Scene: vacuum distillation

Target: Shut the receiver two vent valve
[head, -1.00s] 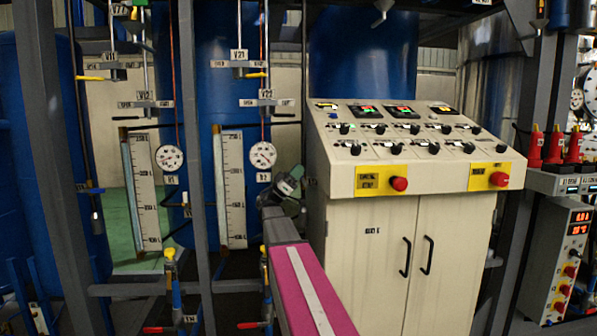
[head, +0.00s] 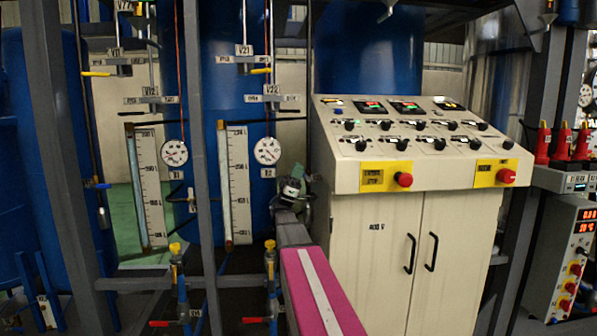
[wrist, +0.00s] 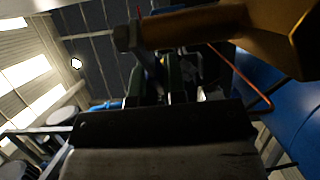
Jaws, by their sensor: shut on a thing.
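My gripper (head: 291,188) is beside the lower right of the blue receiver column (head: 231,75), just right of the gauge tagged R2 (head: 267,150). It is shut on a small part there, which appears to be the receiver two vent valve's handle. My gripper and forearm hide that valve in the head view. In the wrist view my gripper's fingers (wrist: 160,78) are close together and dark. A large brass-yellow piece (wrist: 215,28) crosses close above them. The handle's exact angle cannot be told.
A cream control cabinet (head: 375,265) stands right of my arm. A grey upright post (head: 198,150) stands in front of the columns. Valves V21 (head: 243,58) and V22 (head: 271,98) are above the gauge. A yellow-topped valve (head: 270,245) is low, left of my arm.

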